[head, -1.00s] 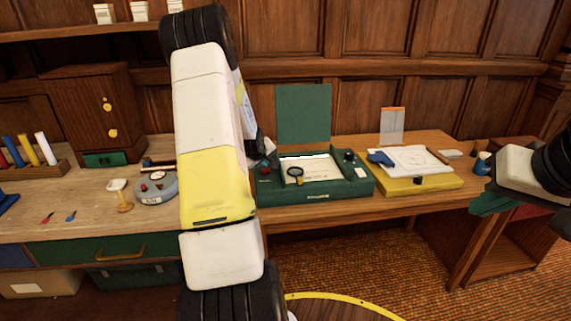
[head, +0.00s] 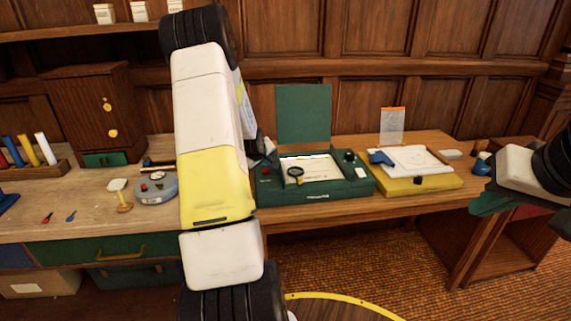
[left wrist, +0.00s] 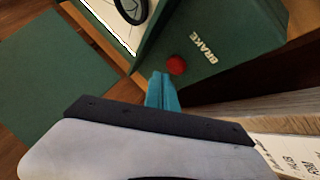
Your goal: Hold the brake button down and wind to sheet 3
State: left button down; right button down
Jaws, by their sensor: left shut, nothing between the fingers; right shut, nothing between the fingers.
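The green winding board (head: 320,194) stands on the wooden desk with a pale sheet (head: 322,168) in its window. Its red brake button (head: 265,170) is at the left end and a black knob (head: 349,156) at the right end. In the left wrist view the red button (left wrist: 176,64) sits beside the word BRAKE. My left gripper (left wrist: 160,76) is shut and empty, its teal tips close beside the button; I cannot tell whether they touch. My arm hides most of that gripper in the head view. My right gripper (head: 480,207) is shut and empty, right of the desk's boards. The sheet's number is unreadable.
A magnifier (head: 295,173) lies over the window. A yellow board (head: 440,184) with papers and a blue object (head: 380,157) stands to the right. A green panel (head: 304,114) rises behind. A round grey device (head: 155,188) is on the left bench.

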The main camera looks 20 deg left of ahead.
pick_arm(q)
jog(key=shift+f, duration=0.1)
dwell(0.3)
jog(key=shift+f, duration=0.35)
